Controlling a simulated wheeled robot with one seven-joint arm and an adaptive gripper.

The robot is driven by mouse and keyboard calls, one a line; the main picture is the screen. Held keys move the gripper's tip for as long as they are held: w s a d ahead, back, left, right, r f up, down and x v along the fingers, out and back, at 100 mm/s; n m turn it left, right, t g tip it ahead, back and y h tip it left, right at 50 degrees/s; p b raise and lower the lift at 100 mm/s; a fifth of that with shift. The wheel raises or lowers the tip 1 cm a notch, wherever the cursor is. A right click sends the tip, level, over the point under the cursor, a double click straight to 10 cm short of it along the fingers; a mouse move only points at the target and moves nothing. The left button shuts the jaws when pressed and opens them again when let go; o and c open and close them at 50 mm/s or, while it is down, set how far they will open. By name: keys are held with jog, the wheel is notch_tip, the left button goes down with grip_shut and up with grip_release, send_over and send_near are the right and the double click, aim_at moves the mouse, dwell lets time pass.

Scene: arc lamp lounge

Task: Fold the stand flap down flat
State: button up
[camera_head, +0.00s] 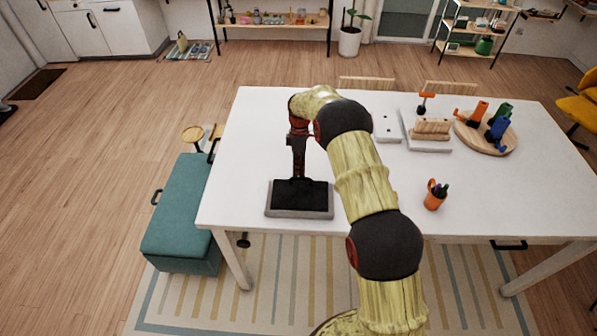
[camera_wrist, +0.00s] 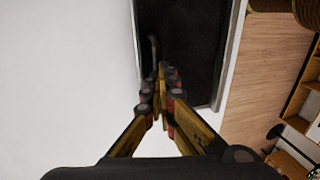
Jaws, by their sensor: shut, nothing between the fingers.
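A dark rectangular panel in a grey frame (camera_head: 300,212) lies on the white table near its front left edge. In the wrist view the black panel (camera_wrist: 195,45) and its pale rim fill the upper middle. A thin dark curved piece (camera_wrist: 153,45) stands at the panel's left side; I cannot tell whether it is part of the flap. My gripper (camera_head: 298,179) points down over the panel's far part, fingers together and empty. In the wrist view its fingertips (camera_wrist: 163,75) overlap the panel; I cannot tell whether they touch it. The flap's angle is unclear.
The white table (camera_head: 265,125) also bears an orange pen cup (camera_head: 433,199), a tray with wooden blocks (camera_head: 431,131) and a round wooden board (camera_head: 484,139) with coloured pieces, all to the right. A teal bench (camera_head: 178,208) stands left of the table. The table's far left is clear.

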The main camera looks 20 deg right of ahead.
jog(key=shift+o, duration=1.9)
jog(key=shift+s+r, duration=0.15)
jog(key=shift+o, duration=1.8)
jog(key=v, duration=1.1)
jog(key=shift+w+r, duration=0.25)
jog(key=shift+r, duration=0.15)
jog(key=shift+m, duration=0.3)
